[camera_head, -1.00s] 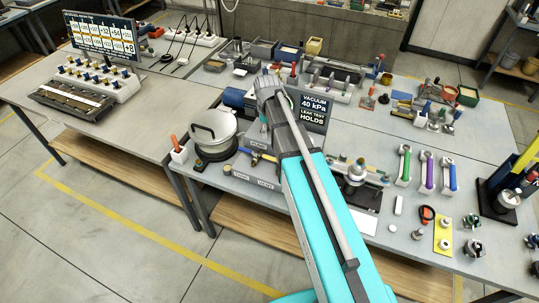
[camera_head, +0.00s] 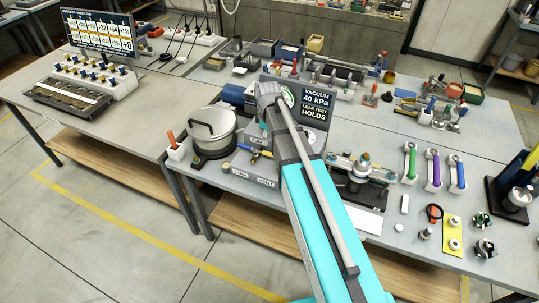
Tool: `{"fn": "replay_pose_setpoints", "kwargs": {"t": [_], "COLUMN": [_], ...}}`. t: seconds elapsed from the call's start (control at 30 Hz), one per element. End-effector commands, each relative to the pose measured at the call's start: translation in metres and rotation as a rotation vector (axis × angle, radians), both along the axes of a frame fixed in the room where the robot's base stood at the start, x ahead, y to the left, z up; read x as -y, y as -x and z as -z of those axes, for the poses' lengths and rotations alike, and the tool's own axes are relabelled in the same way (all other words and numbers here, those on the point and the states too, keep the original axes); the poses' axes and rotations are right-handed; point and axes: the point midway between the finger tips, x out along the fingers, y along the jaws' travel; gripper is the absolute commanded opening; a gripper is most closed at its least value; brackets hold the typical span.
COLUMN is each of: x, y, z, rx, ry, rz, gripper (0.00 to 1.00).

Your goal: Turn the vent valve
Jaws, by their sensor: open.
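A valve with small blue and yellow parts (camera_head: 256,153) shows on a grey block (camera_head: 232,174) at the front of the bench, just right of the silver lidded pot (camera_head: 211,122). I cannot tell how far the valve is turned. My arm reaches up from the lower right, and its wrist is above and behind the valve in the picture. My gripper (camera_head: 264,124) is open, mostly hidden by my arm. I cannot see it touching anything.
A black sign (camera_head: 317,104) reads vacuum 40 kPa, leak test holds. A red-handled tool in a white holder (camera_head: 176,150) stands left of the pot. Green, purple and blue handles (camera_head: 433,170) stand at right. The left table's middle is clear.

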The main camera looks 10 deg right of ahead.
Motion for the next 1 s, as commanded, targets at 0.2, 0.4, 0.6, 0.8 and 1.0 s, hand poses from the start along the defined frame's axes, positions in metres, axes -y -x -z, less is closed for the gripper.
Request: {"fn": "replay_pose_setpoints", "kwargs": {"t": [0.2,0.4,0.6,0.8,1.0], "x": [0.000,0.001,0.001,0.001,0.001], "y": [0.000,0.000,0.000,0.000,0.000], "z": [0.021,0.035,0.050,0.065,0.074], "rx": [0.000,0.000,0.000,0.000,0.000], "ry": [0.000,0.000,0.000,0.000,0.000], "rz": [0.000,0.001,0.001,0.001,0.001], "gripper": [0.61,0.61,0.61,0.61,0.61]}}
